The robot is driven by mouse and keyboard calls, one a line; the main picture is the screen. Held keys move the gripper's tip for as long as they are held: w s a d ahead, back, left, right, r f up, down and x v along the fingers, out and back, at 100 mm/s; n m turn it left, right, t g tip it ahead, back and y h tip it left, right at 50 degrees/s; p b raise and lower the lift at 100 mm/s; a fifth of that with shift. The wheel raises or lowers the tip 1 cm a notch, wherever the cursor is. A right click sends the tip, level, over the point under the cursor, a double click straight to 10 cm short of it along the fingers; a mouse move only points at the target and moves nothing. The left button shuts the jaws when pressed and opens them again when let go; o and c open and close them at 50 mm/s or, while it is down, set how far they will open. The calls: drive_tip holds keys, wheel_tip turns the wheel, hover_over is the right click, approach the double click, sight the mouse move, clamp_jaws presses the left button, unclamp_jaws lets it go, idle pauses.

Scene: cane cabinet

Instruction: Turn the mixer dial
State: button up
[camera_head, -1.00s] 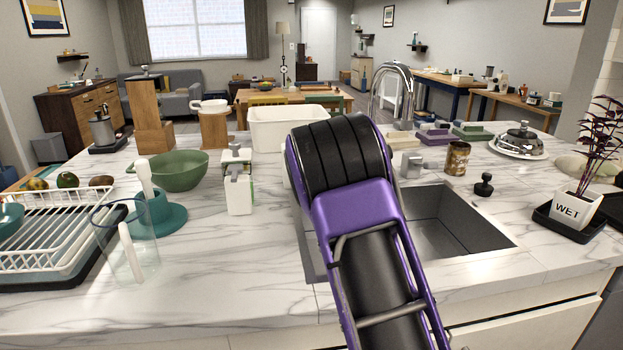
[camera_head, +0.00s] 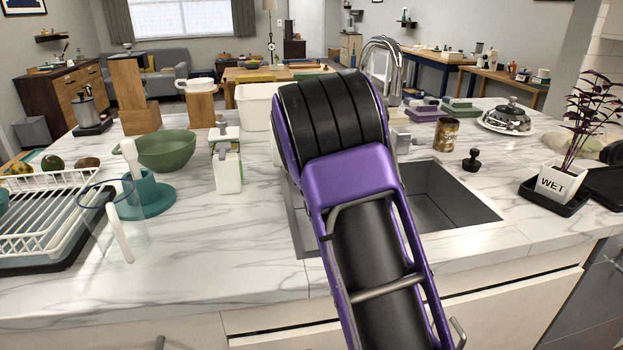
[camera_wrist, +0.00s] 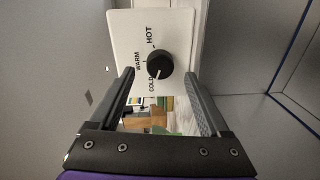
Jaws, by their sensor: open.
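The mixer dial (camera_wrist: 159,64) is a round black knob with a white pointer mark on a white plate (camera_wrist: 124,30). The plate is lettered HOT, WARM and COLD, and the text runs sideways in the wrist view. The mark is at the knob's lower edge, near the COLD lettering. My gripper (camera_wrist: 158,77) is open, with one finger on each side of the picture and the dial between and just beyond the tips. I see no clear contact. In the head view my purple and black arm hides the gripper; the chrome faucet (camera_head: 393,62) rises behind it.
The sink basin (camera_head: 448,203) lies right of my arm. A soap dispenser (camera_head: 228,170), green bowl (camera_head: 168,152) and dish rack (camera_head: 40,225) stand to the left. A can (camera_head: 446,134), black stopper (camera_head: 472,160) and potted plant (camera_head: 556,185) stand to the right.

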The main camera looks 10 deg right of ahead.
drive_tip(key=s, duration=1.4)
drive_tip(key=shift+r, duration=0.3)
drive_tip(key=shift+d, duration=0.1)
